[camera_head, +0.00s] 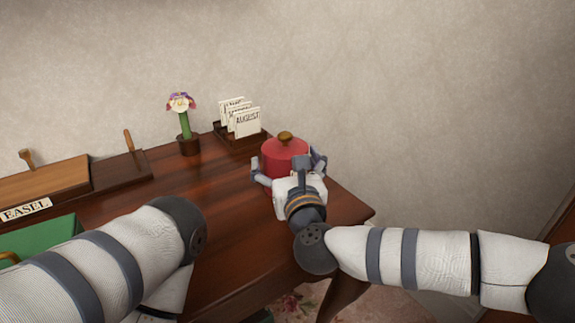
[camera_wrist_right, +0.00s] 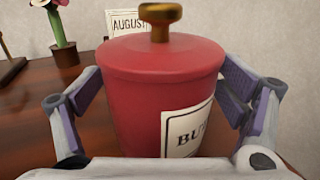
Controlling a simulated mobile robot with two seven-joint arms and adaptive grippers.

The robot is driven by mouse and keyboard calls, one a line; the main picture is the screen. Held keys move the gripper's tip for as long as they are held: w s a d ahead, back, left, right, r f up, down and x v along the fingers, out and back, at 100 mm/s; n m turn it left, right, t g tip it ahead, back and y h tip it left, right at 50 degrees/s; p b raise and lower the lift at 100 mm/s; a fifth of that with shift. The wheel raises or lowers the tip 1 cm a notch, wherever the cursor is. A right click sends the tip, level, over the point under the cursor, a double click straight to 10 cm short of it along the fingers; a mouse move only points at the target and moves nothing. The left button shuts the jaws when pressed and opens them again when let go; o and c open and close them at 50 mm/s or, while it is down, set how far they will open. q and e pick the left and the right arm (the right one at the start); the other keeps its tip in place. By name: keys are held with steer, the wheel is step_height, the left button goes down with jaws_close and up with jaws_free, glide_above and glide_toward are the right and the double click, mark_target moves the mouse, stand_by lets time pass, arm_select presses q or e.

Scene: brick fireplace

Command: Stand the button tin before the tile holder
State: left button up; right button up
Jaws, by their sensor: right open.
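The button tin is a red lidded tin (camera_head: 284,153) with a brass knob, upright on the table near its right end. In the right wrist view the tin (camera_wrist_right: 160,75) fills the middle and has a white label reading "BU", the rest hidden. My right gripper (camera_head: 289,172) is open, its fingers on either side of the tin; contact is unclear. The tile holder (camera_head: 238,136) is a dark wooden rack holding several white cards, one reading "AUGUST". It stands behind and left of the tin. My left arm is at the lower left, its gripper out of view.
A flower in a small pot (camera_head: 188,146) stands left of the tile holder. Wooden boxes (camera_head: 45,181), a green box (camera_head: 40,241) and an "EASEL" label (camera_head: 25,209) are at the left. The table's (camera_head: 225,190) middle is clear. Its right edge is close to the tin.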

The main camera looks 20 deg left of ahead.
steer(key=v, duration=1.2)
steer(key=shift+r+p, duration=0.15)
steer(key=shift+p, duration=0.25)
